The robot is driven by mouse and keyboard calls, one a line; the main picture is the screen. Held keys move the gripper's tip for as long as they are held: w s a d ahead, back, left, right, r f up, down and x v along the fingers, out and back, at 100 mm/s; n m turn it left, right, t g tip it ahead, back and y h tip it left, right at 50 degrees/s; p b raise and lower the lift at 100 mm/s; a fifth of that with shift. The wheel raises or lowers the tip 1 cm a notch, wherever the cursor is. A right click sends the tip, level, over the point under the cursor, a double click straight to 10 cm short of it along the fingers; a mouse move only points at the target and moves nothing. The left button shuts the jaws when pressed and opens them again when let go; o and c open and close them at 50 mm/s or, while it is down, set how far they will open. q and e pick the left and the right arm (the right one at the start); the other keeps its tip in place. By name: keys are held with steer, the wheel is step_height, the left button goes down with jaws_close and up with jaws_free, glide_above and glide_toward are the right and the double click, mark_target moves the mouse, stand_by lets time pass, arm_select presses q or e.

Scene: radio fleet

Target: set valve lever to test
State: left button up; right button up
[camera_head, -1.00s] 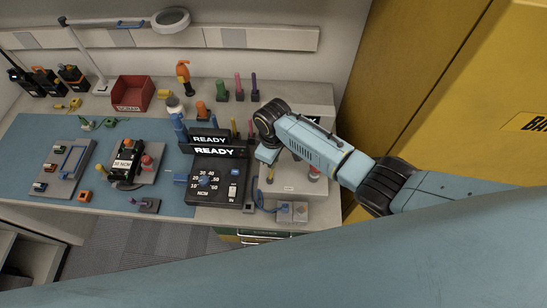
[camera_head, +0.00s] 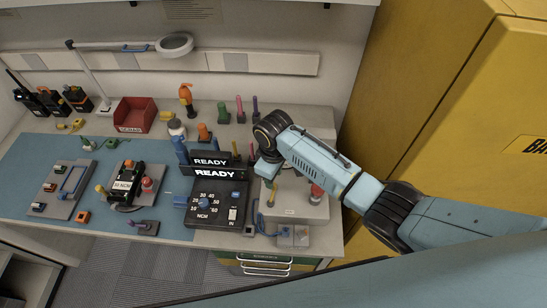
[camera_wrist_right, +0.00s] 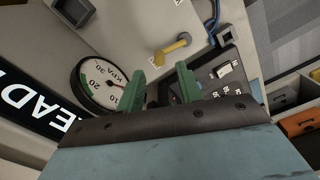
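A yellow lever (camera_wrist_right: 175,47) on a pale grey box shows in the right wrist view. In the head view it is a small yellow bar (camera_head: 271,195) on the grey box (camera_head: 298,207), just below my right gripper (camera_head: 268,168). In the wrist view the two green fingers of my right gripper (camera_wrist_right: 160,88) are apart, with nothing seen between them. The lever stands beyond the fingertips, apart from them. A round KPA gauge (camera_wrist_right: 99,85) is beside the left finger. Any lettering for the lever's positions is too small to read. My left gripper is not in view.
A red knob (camera_head: 317,192) is on the grey box, near my right forearm. A black tester (camera_head: 216,205) with READY displays stands left of the box. Upright coloured tools stand behind. A yellow cabinet (camera_head: 440,100) closes off the right. A blue mat (camera_head: 60,215) holds fixtures.

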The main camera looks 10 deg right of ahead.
step_height(320, 180, up, 10)
steer(key=shift+f, duration=0.25)
stand_by(0.5)
